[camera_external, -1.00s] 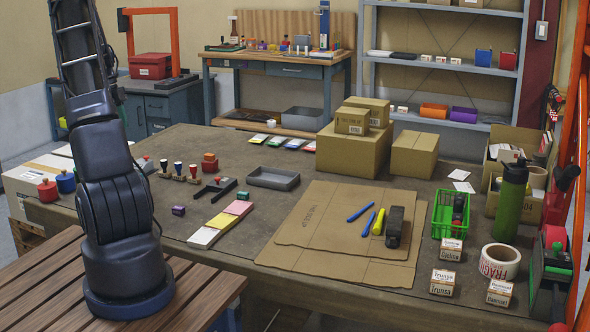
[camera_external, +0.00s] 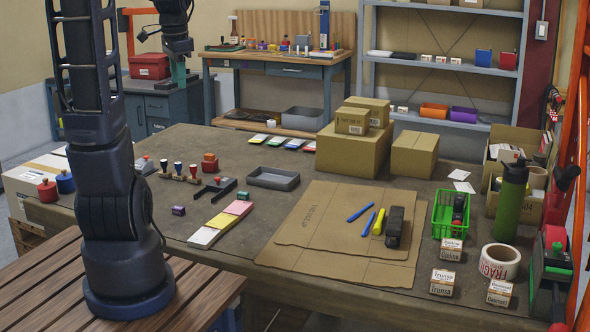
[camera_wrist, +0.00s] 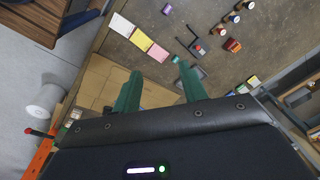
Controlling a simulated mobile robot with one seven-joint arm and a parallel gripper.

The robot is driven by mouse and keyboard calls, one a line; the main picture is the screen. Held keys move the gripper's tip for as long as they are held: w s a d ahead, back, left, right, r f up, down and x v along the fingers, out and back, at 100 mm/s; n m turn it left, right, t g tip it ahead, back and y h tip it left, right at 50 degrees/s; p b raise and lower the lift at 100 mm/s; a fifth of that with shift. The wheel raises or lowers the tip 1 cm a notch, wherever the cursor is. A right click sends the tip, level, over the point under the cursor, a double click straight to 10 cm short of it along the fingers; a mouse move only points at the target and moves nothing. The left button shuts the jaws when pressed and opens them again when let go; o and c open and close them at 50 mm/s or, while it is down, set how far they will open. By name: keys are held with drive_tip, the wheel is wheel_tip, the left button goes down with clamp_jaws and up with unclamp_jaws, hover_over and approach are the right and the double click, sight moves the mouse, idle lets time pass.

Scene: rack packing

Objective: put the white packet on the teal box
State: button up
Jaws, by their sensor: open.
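A flat white packet (camera_external: 204,237) lies at the near end of a row with yellow and pink pieces on the table. It also shows at the upper left of the wrist view (camera_wrist: 121,25). A small teal box (camera_external: 243,196) sits just beyond the pink piece; in the wrist view the teal box (camera_wrist: 174,60) appears close to the right fingertip. My gripper (camera_wrist: 160,68) is open, with two green fingers apart and nothing between them. In the external view my gripper (camera_external: 180,77) hangs at the upper left, high and away from both things.
A small purple block (camera_external: 178,210) and dark holders (camera_external: 213,187) lie near the row. A grey tray (camera_external: 272,179) and stamps (camera_external: 178,168) stand behind. Cardboard sheets (camera_external: 310,255), pens and a green basket (camera_external: 441,222) lie to the right. Cardboard boxes (camera_external: 353,155) stand at the back.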

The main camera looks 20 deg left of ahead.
drive_tip(key=s+d+n+t, duration=0.1)
drive_tip(key=s+d+n, duration=0.2)
drive_tip(key=s+d, duration=0.3)
drive_tip(key=s+d+n+t, duration=0.2)
drive_tip(key=s+d+n, duration=0.2)
drive_tip(key=s, duration=0.7)
drive_tip(key=shift+d+r+h, duration=0.15)
drive_tip(key=shift+d+h, duration=0.15)
drive_tip(key=shift+d, duration=0.9)
drive_tip(key=shift+o, duration=0.5)
drive_tip(key=shift+s, duration=0.1)
